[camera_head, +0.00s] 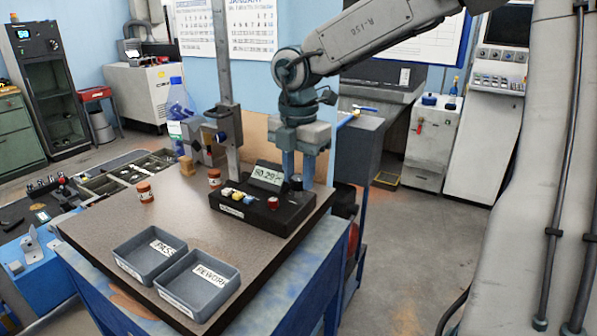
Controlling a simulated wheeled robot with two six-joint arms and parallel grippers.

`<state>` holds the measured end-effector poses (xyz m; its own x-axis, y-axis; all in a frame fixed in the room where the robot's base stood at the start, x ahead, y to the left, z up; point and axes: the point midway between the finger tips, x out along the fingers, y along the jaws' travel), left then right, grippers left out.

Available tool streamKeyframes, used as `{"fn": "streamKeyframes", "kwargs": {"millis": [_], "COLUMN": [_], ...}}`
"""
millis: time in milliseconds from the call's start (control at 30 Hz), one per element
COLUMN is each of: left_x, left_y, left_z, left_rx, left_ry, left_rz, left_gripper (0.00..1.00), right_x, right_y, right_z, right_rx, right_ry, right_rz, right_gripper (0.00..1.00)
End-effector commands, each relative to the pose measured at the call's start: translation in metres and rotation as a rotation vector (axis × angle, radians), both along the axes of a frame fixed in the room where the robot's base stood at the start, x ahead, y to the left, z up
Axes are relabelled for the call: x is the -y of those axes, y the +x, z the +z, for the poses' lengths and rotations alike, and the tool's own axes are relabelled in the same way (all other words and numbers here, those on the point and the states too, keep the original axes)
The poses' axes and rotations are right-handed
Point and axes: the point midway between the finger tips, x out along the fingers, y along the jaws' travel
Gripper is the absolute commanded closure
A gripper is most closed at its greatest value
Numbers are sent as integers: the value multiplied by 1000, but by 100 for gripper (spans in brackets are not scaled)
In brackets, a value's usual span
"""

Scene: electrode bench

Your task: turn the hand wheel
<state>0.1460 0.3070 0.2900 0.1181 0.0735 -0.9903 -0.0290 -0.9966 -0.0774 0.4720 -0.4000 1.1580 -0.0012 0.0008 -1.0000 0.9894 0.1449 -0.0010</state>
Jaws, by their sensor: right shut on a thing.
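My right gripper (298,176) reaches down from the upper right to the back right of a black instrument box (262,214). It is shut on what looks like a dark round knob (297,183) at the box's rear right corner; the fingers partly hide the contact. The box has a tilted display (268,175), a small red knob (273,202) and several coloured buttons. A grey upright stand (228,120) with a clamp and a blue knob (221,137) rises behind the box. I cannot tell for sure which part is the hand wheel. My left gripper is not in view.
Two grey trays, one marked PASS (150,255) and one REWORK (200,290), sit at the bench's front. Two orange-capped jars (145,192) (215,178) and a wooden block (187,166) stand behind. The brown benchtop (95,225) is bare at its left.

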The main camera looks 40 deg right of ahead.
Motion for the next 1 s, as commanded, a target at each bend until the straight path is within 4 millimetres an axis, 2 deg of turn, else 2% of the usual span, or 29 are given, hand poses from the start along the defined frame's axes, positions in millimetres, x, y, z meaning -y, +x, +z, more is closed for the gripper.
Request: {"fn": "streamKeyframes", "kwargs": {"millis": [500, 533, 633, 1000], "left_x": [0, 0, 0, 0], "left_y": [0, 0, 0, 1], "left_z": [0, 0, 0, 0], "left_rx": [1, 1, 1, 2], "left_ry": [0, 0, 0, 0], "left_rz": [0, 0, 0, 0], "left_gripper": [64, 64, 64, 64], "right_x": [0, 0, 0, 0], "right_y": [1, 1, 1, 1], "right_z": [1, 1, 1, 0], "right_rx": [3, 3, 2, 3], "right_ry": [-1, -1, -1, -1], "right_rz": [-22, -22, -21, -21], "right_gripper": [92, 67, 47, 47]}}
